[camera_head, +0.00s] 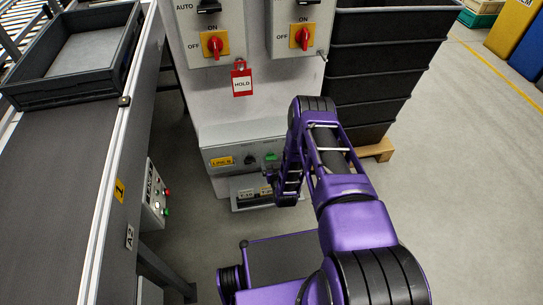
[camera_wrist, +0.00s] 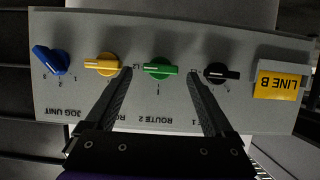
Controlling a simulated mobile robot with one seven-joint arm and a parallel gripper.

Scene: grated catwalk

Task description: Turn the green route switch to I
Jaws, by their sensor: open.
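The green route switch (camera_wrist: 160,69) is on a grey panel (camera_wrist: 235,108) that appears upside down in the wrist view. Its handle lies crosswise, with a white mark toward the left end. A small I mark shows below it in that view, and ROUTE 2 is printed further down. My gripper (camera_wrist: 160,76) is open, with one finger on each side of the green switch and gaps between. Whether the fingers touch the panel cannot be told. In the head view the green switch (camera_head: 271,157) shows beside my arm, which hides my gripper's tips.
A black knob (camera_wrist: 220,73) and yellow LINE B label (camera_wrist: 278,86) are on one side; yellow (camera_wrist: 102,65) and blue (camera_wrist: 51,60) knobs on the other. Above hang red switches (camera_head: 214,45) and a HOLD tag (camera_head: 242,83). A conveyor (camera_head: 65,150) stands left, black crates (camera_head: 385,65) right.

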